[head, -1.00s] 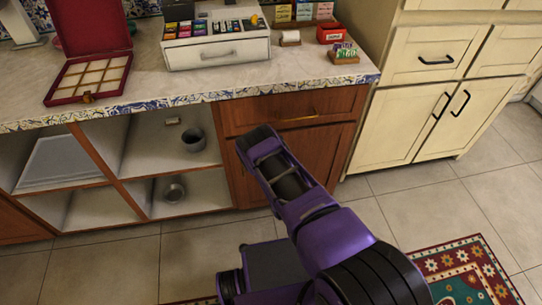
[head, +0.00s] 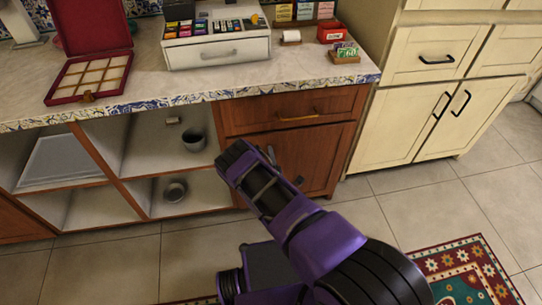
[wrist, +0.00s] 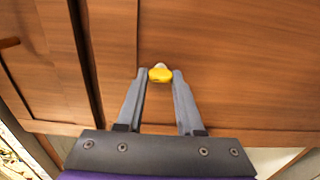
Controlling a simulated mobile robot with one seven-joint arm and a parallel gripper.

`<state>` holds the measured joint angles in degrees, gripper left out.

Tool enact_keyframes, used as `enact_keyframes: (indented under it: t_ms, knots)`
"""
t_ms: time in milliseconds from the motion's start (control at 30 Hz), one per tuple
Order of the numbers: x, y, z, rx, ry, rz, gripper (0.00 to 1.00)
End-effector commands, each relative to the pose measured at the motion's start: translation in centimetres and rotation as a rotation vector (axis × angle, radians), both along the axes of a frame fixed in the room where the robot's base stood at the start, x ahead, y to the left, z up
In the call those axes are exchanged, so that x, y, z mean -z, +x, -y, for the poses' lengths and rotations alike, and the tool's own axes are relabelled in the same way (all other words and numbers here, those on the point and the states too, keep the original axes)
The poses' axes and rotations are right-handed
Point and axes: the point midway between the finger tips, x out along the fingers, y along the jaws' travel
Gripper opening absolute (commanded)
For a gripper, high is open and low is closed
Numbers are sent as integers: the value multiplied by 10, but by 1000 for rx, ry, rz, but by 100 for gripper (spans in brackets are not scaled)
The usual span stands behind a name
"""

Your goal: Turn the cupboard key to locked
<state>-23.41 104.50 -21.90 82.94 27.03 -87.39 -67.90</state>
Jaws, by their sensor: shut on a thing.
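The cupboard door (head: 325,150) is reddish-brown wood under the counter drawer, and it looks closed. In the wrist view the yellow key (wrist: 160,73) sits at the door face, with a small pale bit at its top edge. My gripper (wrist: 159,77) has its two grey fingers on either side of the key head, shut on it. In the head view my gripper (head: 285,167) shows only as dark finger parts in front of the door. The key is hidden there behind my arm. How far the key is turned cannot be told.
The drawer (head: 300,110) above the door has a brass handle. Open shelves (head: 105,205) with metal cups lie to the left. The counter (head: 130,95) above holds a red box and a tea chest. Cream cabinets (head: 420,120) stand to the right.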

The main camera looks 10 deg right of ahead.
Motion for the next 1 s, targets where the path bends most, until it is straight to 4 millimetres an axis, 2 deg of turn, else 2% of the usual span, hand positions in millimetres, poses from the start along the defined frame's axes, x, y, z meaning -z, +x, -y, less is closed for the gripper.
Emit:
enact_keyframes:
  t_ms: [400, 433, 567, 1000]
  knots:
    - [-2, 2, 0, 0, -8, 4, 0]
    - [-2, 2, 0, 0, -8, 4, 42]
    - [-1, 1, 0, 0, -7, 3, 65]
    - [0, 1, 0, 0, -6, 1, 66]
